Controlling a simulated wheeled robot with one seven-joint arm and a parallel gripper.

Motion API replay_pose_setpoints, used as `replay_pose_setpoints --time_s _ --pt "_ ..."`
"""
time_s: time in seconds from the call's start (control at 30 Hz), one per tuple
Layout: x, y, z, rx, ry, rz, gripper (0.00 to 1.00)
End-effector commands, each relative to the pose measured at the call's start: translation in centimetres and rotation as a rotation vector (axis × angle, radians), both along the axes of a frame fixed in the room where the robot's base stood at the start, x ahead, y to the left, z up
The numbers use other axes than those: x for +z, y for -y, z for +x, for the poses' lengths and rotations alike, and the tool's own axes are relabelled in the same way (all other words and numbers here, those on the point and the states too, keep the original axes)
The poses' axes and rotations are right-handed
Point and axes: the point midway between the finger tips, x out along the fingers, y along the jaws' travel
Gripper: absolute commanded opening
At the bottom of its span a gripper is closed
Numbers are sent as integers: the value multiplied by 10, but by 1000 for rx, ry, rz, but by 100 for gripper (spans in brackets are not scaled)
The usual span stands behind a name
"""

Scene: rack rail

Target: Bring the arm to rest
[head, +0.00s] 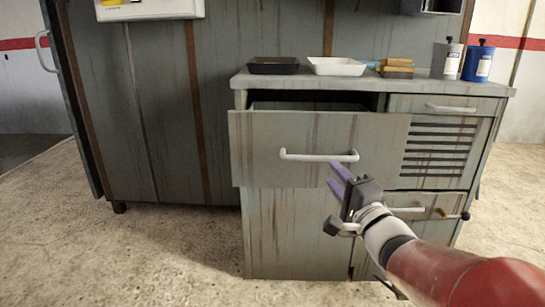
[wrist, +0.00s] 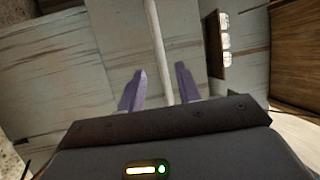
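My gripper (head: 340,180) is in front of the metal cabinet, just below the white bar handle (head: 318,156) of its upper left drawer (head: 265,135). That drawer is pulled partly out. In the wrist view my gripper's two purple fingers (wrist: 158,90) stand apart with a gap between them. The white handle (wrist: 157,45) runs up from the gap in that view. Whether the fingers touch it I cannot tell. Nothing is visibly held.
On the cabinet top (head: 440,85) stand a black tray (head: 273,66), a white tray (head: 337,67), a yellow-brown stack (head: 397,68), a grey bottle (head: 447,60) and a blue bottle (head: 478,63). The floor (head: 150,250) at left is clear.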

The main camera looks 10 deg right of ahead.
Motion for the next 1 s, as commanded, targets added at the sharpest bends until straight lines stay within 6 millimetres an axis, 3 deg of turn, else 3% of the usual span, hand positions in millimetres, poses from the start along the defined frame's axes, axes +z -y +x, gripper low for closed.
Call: replay_pose_setpoints --time_s 0.17,0.27,0.5,0.73,0.9,1.0 --pt "3 2 0 -68 -39 -92 34" --pt "2 4 -2 -161 -125 -244 34" --pt "-23 -9 -36 -227 -499 -719 34" --pt "-58 -56 -106 99 -820 -1155 34" --pt "-73 -92 -158 419 -899 -1372 34" --pt "-78 -104 -177 541 -905 -1438 34"
